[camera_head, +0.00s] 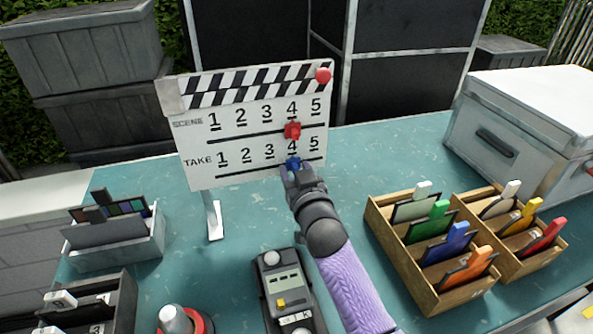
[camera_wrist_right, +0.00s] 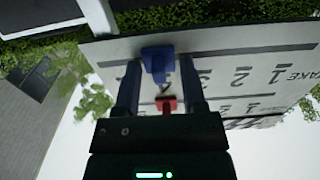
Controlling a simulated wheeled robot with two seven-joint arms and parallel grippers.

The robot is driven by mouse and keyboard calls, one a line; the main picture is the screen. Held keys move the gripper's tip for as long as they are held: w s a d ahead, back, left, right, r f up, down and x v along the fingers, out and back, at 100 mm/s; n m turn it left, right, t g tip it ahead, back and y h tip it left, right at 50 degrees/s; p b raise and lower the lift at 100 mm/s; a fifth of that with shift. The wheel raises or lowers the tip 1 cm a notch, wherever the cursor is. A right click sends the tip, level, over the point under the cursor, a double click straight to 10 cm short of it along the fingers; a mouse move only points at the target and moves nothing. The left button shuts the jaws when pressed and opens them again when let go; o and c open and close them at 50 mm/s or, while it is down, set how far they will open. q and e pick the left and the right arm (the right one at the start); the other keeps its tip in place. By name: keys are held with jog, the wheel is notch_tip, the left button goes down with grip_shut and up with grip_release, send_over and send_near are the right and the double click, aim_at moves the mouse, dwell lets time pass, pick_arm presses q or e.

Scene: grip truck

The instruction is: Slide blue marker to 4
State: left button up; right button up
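The white clapperboard (camera_head: 250,152) stands upright on the table with a SCENE row and a TAKE row, each numbered 1 to 5. The blue marker (camera_head: 290,163) sits on the lower track, below the TAKE row's 4. The red marker (camera_head: 292,130) sits on the upper track, below the SCENE row's 4. My right gripper (camera_head: 295,169) is at the blue marker, partly hiding it. In the right wrist view the blue marker (camera_wrist_right: 157,60) lies between my spread fingers (camera_wrist_right: 160,80), with a small gap showing. My left gripper is not in view.
A wooden organiser (camera_head: 375,213) with coloured tabs stands at the right. A black handheld device (camera_head: 290,285) lies in front of the board. A grey tray (camera_head: 148,248) and a white case (camera_head: 520,110) stand at the sides. The table (camera_head: 370,150) is clear right of the board.

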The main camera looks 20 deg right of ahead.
jog(key=s+p, duration=0.3)
jog(key=s, duration=0.7)
jog(key=shift+d, duration=0.2)
